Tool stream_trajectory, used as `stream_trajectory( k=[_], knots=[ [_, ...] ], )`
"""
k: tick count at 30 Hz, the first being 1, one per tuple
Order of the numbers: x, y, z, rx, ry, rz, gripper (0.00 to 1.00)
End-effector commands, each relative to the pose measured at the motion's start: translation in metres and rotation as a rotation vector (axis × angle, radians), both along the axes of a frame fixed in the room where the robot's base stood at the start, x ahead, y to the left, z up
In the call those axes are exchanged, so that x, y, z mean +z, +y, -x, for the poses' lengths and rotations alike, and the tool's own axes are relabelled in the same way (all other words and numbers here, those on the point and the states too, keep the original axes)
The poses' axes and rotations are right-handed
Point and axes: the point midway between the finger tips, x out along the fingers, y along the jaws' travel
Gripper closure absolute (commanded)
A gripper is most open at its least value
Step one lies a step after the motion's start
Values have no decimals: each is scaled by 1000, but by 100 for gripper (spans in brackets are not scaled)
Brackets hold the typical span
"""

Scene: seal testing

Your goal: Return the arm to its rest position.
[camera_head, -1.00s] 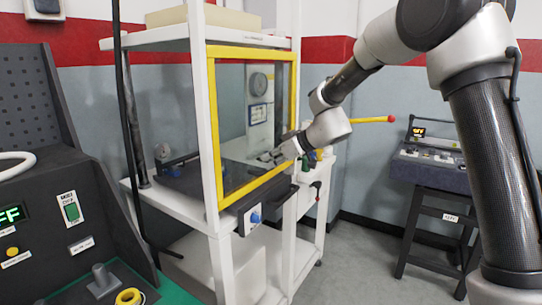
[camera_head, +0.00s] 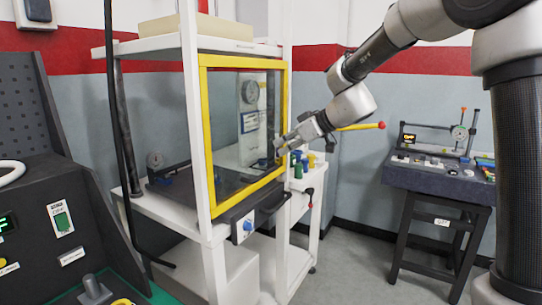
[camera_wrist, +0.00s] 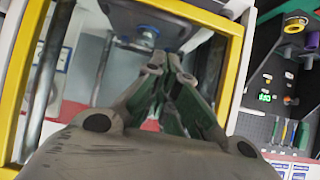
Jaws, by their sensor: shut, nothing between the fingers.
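My gripper (camera_head: 281,146) is in the air at the right edge of the yellow-framed clear door (camera_head: 203,130) of the test cabinet. In the head view the fingertips are small and overlap the door frame, and I cannot tell whether they touch it. In the wrist view my gripper (camera_wrist: 165,62) shows its fingers together, with nothing between them. My arm reaches in from the upper right, bent and extended toward the cabinet.
A white cabinet frame (camera_head: 190,110) stands on a white table. A yellow lever with a red tip (camera_head: 362,126) sticks out behind my wrist. A dark bench (camera_head: 440,180) with instruments stands at right, a black console (camera_head: 50,215) at left. Grey floor (camera_head: 345,265) is open between.

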Motion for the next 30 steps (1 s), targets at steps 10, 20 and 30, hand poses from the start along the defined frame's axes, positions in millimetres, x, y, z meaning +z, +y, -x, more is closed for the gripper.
stream_trajectory(
  k=[10,20,30],
  knots=[
    [4,-16,15,-101,167,-73,100],
    [-61,-121,155,-469,717,100,100],
    [-54,-266,322,-887,694,336,100]
  ],
)
